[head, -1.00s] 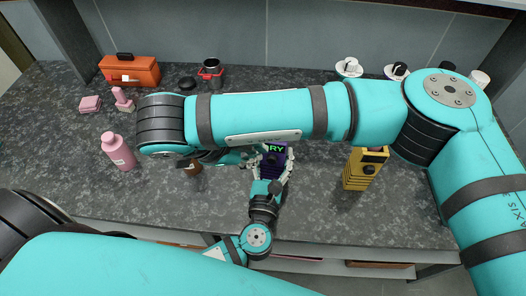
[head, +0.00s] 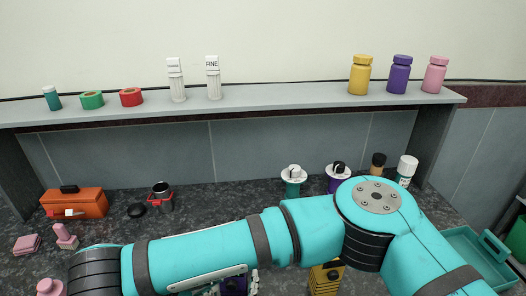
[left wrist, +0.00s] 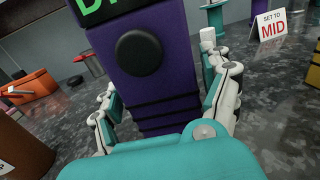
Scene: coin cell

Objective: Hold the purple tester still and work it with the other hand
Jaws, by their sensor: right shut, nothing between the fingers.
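The purple tester (left wrist: 165,85) stands large in the left wrist view, with a dark round knob on its face and green lettering cut off at the top. My left gripper (left wrist: 165,105) has its fingers on both sides of the body, shut on it. In the head view only a little of the tester (head: 233,286) shows at the bottom edge, below my arm, with my left gripper (head: 246,285) beside it.
A sign reading SET TO MID (left wrist: 269,25) stands behind the tester. A yellow device (head: 325,281) is to its right. An orange toolbox (head: 75,204) is at the left. The shelf (head: 280,96) holds bottles and tape rolls. My arm covers much of the counter.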

